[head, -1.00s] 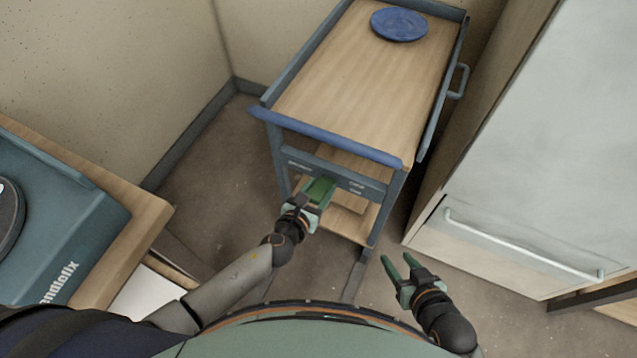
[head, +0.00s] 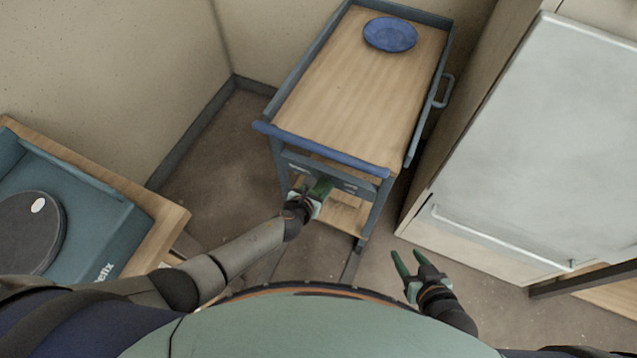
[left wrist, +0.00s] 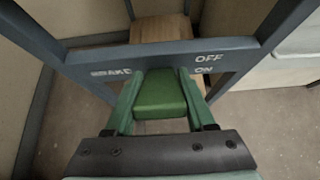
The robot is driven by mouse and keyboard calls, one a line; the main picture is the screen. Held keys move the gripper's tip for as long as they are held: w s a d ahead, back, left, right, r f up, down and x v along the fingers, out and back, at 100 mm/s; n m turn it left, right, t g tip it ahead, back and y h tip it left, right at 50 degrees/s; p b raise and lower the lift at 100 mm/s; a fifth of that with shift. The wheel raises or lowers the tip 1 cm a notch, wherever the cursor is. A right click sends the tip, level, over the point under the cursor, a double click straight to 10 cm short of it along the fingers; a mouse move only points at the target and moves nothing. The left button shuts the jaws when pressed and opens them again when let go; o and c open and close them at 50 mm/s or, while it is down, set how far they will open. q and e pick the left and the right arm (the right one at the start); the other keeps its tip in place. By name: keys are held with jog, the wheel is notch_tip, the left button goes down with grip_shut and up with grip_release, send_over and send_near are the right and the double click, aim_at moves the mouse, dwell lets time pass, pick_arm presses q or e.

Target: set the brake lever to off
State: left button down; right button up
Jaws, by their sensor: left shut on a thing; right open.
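The cart (head: 340,160) stands ahead with its blue-grey front frame facing me. In the left wrist view a crossbar (left wrist: 150,62) carries the word BRAKE at left and OFF above ON at right. A green brake lever (left wrist: 160,93) sits between these labels, at about the ON level. My left gripper (head: 320,188) is shut on the lever, with one green finger on each side of it; the fingers also show in the left wrist view (left wrist: 160,105). My right gripper (head: 414,270) is open and empty, low in front of the cart's right side.
A blue plate (head: 390,34) lies on the cart's wooden top. A pale cabinet (head: 520,150) with a bar handle stands close on the right. A wooden table (head: 160,228) with a teal wheel machine (head: 75,225) is on the left. Bare floor lies left of the cart.

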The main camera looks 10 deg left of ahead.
pick_arm(q)
jog(key=shift+w, duration=0.1)
jog(key=shift+c, duration=1.2)
grip_release()
jog(key=p+v, duration=0.4)
jog(key=v, duration=0.8)
jog(key=shift+s+r, duration=0.2)
jog(key=shift+s, duration=0.05)
jog(key=shift+s, duration=0.1)
